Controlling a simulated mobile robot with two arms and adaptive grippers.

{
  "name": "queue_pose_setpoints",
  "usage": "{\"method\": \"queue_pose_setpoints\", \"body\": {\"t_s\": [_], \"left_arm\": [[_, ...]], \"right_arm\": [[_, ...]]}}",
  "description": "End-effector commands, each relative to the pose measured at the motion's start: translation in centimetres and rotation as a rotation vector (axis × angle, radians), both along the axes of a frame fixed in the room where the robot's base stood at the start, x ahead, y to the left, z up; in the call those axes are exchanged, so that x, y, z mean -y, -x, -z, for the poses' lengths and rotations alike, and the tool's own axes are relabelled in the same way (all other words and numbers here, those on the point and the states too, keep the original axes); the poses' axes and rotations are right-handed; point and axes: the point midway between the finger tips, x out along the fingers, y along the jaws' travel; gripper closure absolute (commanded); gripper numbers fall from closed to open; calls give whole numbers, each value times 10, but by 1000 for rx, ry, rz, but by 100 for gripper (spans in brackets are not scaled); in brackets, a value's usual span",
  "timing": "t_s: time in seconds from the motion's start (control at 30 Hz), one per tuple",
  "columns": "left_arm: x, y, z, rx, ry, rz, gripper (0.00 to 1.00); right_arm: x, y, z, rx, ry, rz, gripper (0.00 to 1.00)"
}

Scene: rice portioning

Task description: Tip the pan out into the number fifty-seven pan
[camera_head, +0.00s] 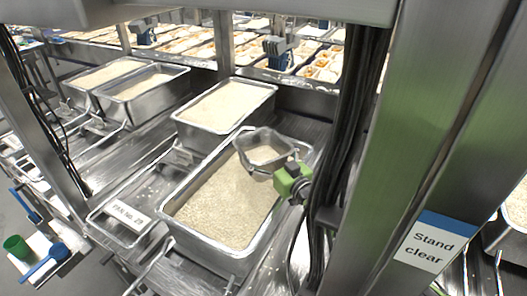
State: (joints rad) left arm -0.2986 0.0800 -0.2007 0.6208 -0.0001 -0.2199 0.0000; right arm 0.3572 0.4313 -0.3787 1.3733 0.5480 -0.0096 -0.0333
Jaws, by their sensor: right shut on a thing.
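A small grey pan (246,147) with rice in it is over the far right corner of a large steel pan of rice (171,205). My right gripper (290,180), with green parts, is shut on the small pan at its near right side. I cannot tell whether the small pan touches the large rim or is tilted. A white label (128,217) at the large pan's left seems to read "PAN No. 29", its digits small. I can read no number fifty-seven. My left gripper is not in view.
Another rice pan (178,115) stands behind, and further rice pans (97,95) stand at the back left. A green cup (16,246) and a blue scoop (45,262) lie at the lower left. A post with a "Stand clear" sign (431,241) blocks the right.

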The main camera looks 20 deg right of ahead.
Motion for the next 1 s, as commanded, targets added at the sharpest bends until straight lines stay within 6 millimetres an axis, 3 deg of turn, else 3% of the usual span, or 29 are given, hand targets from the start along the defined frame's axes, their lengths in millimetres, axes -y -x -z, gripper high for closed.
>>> {"method": "queue_pose_setpoints", "body": {"t_s": [0.33,1.0], "left_arm": [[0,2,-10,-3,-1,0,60],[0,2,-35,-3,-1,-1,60]], "right_arm": [[-5,-4,-13,38,97,-7,55],[-6,-4,-53,183,658,-5,55]]}}
